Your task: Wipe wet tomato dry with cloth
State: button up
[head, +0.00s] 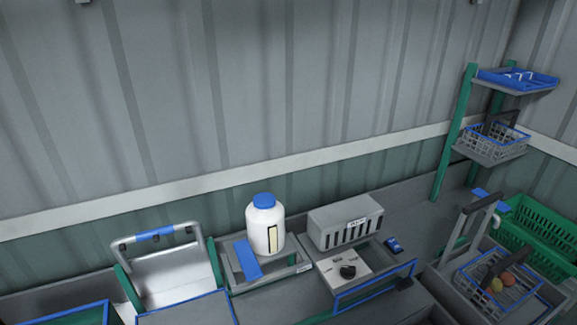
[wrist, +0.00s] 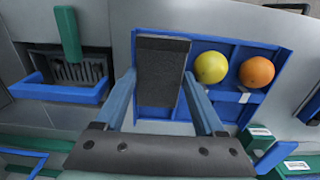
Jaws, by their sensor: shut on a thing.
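In the wrist view my gripper (wrist: 161,80) reaches up from the bottom edge with its two blue-grey fingers. They are shut on a dark grey, flat, rectangular piece (wrist: 163,68) that looks like the cloth. A yellow tomato (wrist: 211,67) and an orange tomato (wrist: 257,72) lie side by side in a blue tray (wrist: 228,104), just right of the held piece and apart from it. I cannot tell which tomato is wet. My gripper does not show clearly in the head view.
In the wrist view a blue-edged holder (wrist: 60,93) with a green handle stands left. In the head view a white bottle (head: 265,230) with a blue cap stands beside a grey slotted box (head: 345,222). A wire basket (head: 472,290) with small round produce and green crates (head: 540,235) are right.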

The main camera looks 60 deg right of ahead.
jog(key=shift+w+d+f, duration=0.15)
jog(key=shift+w+d, duration=0.25)
jog(key=shift+w, duration=0.25)
jog(key=shift+s+a, duration=0.1)
jog(key=shift+s+a, duration=0.1)
jog(key=shift+s, duration=0.1)
jog(key=shift+c, duration=0.6)
jog(key=shift+s+a+p, duration=0.5)
jog(key=shift+s+p, duration=0.1)
jog(key=shift+s, duration=0.2)
jog(key=shift+s+a+p, duration=0.5)
jog(key=shift+s+p, duration=0.1)
jog(key=shift+s, duration=0.2)
jog(key=shift+w+d+b, duration=0.4)
jog(key=shift+w+d, duration=0.2)
jog(key=shift+w, duration=0.4)
jog(key=shift+w+d+b, duration=0.35)
jog(key=shift+w+d, duration=0.25)
jog(key=shift+w, duration=0.35)
jog(key=shift+s, duration=0.15)
jog(key=shift+s+a+p, duration=0.55)
jog(key=shift+s+p, duration=0.2)
jog(key=shift+s, duration=0.1)
jog(key=shift+s+a+p, duration=0.55)
jog(key=shift+s+p, duration=0.15)
jog(key=shift+s, duration=0.1)
